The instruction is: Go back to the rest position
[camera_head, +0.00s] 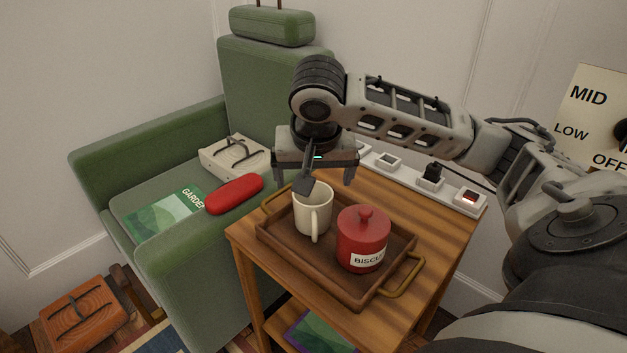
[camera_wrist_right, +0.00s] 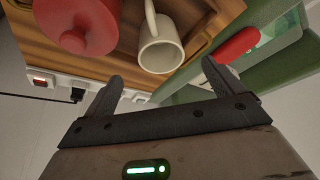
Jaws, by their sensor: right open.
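My right arm comes in from the right in the head view, and its gripper (camera_head: 314,183) hangs over the back of the wooden side table (camera_head: 452,236). Its two fingers are spread apart with nothing between them. The right wrist view shows the same open gripper (camera_wrist_right: 162,70). A cream mug (camera_head: 313,212) stands upright just below and in front of it, apart from the fingers as far as I can tell; the mug (camera_wrist_right: 161,47) also shows beyond the fingers in the wrist view. A dark pointed part under the wrist overlaps the mug's rim. My left gripper is out of view.
A brown tray (camera_head: 330,278) holds the mug and a red biscuit jar (camera_head: 363,240). A white socket strip (camera_head: 405,174) runs along the table's back edge. A green armchair (camera_head: 165,243) at left holds a red case (camera_head: 235,194) and a magazine (camera_head: 160,214).

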